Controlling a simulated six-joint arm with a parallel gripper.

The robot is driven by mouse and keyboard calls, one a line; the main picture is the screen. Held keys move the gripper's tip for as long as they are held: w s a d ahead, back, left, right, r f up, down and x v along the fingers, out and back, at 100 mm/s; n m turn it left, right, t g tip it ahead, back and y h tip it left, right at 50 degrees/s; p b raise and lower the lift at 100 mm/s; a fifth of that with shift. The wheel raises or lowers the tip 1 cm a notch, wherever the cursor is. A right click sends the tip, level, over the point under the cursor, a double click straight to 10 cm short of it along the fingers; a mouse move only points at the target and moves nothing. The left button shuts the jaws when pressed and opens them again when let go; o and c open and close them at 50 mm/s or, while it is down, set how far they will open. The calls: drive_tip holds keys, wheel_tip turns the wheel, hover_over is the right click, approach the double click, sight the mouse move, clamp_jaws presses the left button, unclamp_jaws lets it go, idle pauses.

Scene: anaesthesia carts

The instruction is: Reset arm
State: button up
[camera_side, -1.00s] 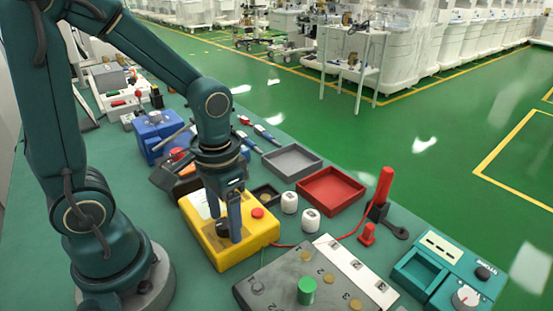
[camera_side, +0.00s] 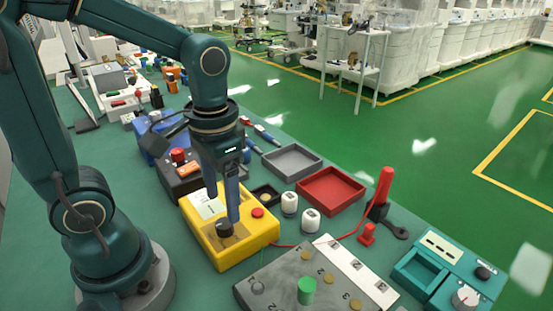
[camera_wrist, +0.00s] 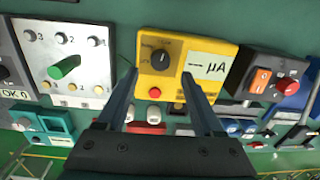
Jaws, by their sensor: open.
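My gripper (camera_side: 222,193) is open and empty above the yellow meter box (camera_side: 243,252) in the side view. In the wrist view my gripper (camera_wrist: 165,103) shows two spread blue fingers with nothing held between them. The yellow box (camera_wrist: 187,80) has a black knob (camera_wrist: 160,60), a red button (camera_wrist: 154,92) and a white label reading µA (camera_wrist: 208,66). In the side view the black knob (camera_side: 224,228) is just below the fingertips, and the red button (camera_side: 258,212) is uncovered.
A grey panel (camera_side: 275,277) with a green knob (camera_side: 306,290) stands in front. A red tray (camera_side: 331,190) and a grey tray (camera_side: 292,162) lie to the right, near two white cylinders. A dark box with a red button (camera_side: 178,155) sits behind the yellow box.

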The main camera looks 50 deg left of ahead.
drive_tip(key=shift+r, duration=0.1)
drive_tip(key=shift+r+t, duration=0.3)
drive_tip(key=shift+s+d+r+m+t+h, duration=0.1)
drive_tip(key=shift+s+d+r+t, duration=0.2)
drive_tip(key=shift+r+t, duration=0.5)
drive_tip(key=shift+s+d+r+m+t+h, duration=0.1)
drive_tip(key=shift+s+d+r+t, duration=0.25)
drive_tip(key=shift+r+t, duration=0.4)
drive_tip(key=shift+s+d+r+m+t+h, duration=0.1)
drive_tip(key=shift+s+d+r+t, duration=0.2)
drive_tip(key=shift+r+t, duration=0.45)
